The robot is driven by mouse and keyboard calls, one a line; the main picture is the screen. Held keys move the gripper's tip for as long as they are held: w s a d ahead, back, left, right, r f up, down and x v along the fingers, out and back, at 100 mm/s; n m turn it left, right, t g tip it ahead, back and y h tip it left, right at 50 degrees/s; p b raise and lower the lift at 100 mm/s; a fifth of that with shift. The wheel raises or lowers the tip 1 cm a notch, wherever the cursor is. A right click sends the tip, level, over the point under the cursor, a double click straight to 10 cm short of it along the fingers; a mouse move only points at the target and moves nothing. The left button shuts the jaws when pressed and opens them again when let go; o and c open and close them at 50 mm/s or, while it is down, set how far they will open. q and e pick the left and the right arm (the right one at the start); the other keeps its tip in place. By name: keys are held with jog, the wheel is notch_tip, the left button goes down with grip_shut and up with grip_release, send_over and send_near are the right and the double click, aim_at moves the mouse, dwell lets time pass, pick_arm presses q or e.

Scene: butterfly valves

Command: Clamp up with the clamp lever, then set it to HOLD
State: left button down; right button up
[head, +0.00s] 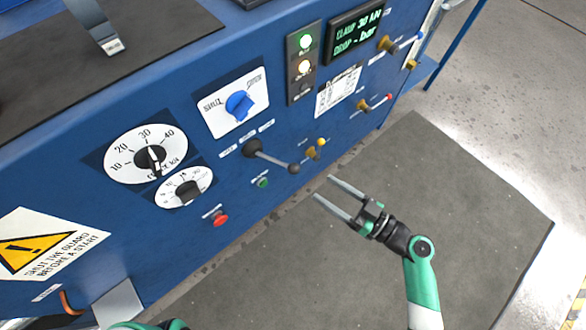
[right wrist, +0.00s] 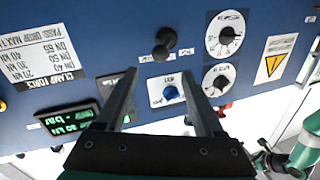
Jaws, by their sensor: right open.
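The black clamp lever (head: 272,158) juts out from the blue panel. Its round knob (head: 294,169) points right and down in the head view, and small labels sit around its pivot, too blurred to read surely. The lever also shows in the right wrist view (right wrist: 166,38), seen nearly end-on. My right gripper (head: 322,187) is open and empty, its fingertips a short way to the right of and below the knob, apart from it. In the right wrist view its fingers (right wrist: 158,74) stand wide apart. Part of my left arm shows, but its gripper does not.
A display (head: 358,33) reads clamp 30 kN and drop - bar. Beside the lever are a blue SHUT/OPEN knob (head: 239,105), two dials (head: 146,153), a green button (head: 262,182), a red button (head: 220,219) and a yellow-handled valve (head: 314,151). The floor mat (head: 460,220) is clear.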

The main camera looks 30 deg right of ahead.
aim_at(293, 168)
jog(key=b+x, duration=0.1)
jog(key=x, duration=1)
jog(key=shift+w+a+b, duration=0.1)
jog(key=shift+b, duration=0.2)
jog(key=shift+c, duration=0.2)
grip_shut()
dwell(0.6)
